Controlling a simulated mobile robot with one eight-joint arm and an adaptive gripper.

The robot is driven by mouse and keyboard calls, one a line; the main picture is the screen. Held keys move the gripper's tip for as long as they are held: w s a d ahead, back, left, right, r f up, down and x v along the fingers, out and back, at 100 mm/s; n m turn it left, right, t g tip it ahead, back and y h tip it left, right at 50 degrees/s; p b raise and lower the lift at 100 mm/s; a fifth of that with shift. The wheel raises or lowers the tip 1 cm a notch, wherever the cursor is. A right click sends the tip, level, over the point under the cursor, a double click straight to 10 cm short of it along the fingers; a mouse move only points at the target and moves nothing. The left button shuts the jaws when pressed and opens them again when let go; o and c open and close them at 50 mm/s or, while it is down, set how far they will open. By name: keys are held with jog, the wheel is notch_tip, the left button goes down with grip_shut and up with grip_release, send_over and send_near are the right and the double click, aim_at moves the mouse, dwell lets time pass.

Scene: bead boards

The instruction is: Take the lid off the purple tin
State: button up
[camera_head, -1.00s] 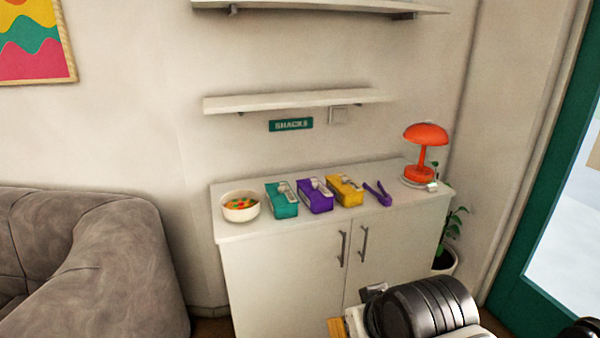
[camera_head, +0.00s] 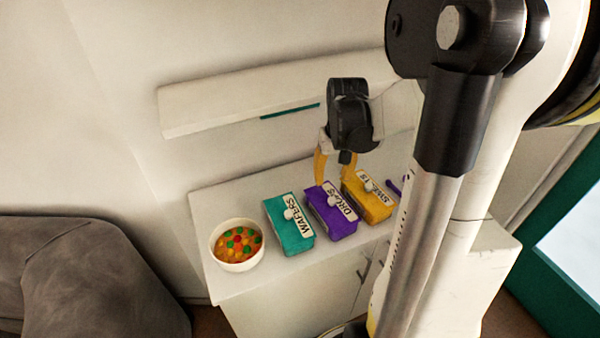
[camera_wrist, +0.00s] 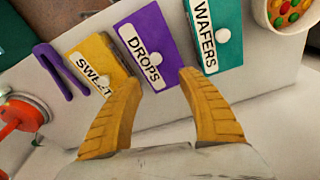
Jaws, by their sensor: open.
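The purple tin (camera_head: 332,211) labelled DROPS stands on the white cabinet top, between the teal and yellow tins. Its lid is on, with a pale round knob (camera_head: 333,200) on top; the knob also shows in the wrist view (camera_wrist: 127,33). My gripper (camera_head: 335,180) is open and points down at the back of the purple tin. In the wrist view its yellow fingers (camera_wrist: 160,78) stand apart at the near edge of the purple tin (camera_wrist: 150,45), with nothing between them but the view of the tin and the cabinet top. Whether they touch anything I cannot tell.
The teal WAFERS tin (camera_head: 290,224) and yellow SWEETS tin (camera_head: 367,196) stand close on either side. A white bowl of sweets (camera_head: 236,262) is at the left. Purple tongs (camera_wrist: 60,70) and a red lamp (camera_wrist: 18,118) lie beyond the yellow tin. A shelf (camera_head: 240,98) hangs above.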

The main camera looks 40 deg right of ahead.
jog(key=b, duration=0.2)
send_over(332, 199)
jog(key=f, duration=0.4)
jog(key=shift+w+a+f, duration=0.1)
jog(key=shift+w+a, duration=0.05)
jog(key=shift+w, duration=0.05)
jog(key=f+b, duration=0.1)
jog(key=f, duration=0.1)
jog(key=f+b, duration=0.1)
jog(key=f, duration=0.2)
jog(key=shift+s+d+f, duration=0.15)
jog(key=shift+d+f, duration=0.05)
jog(key=shift+f, duration=0.15)
jog(key=shift+r, duration=0.1)
grip_shut()
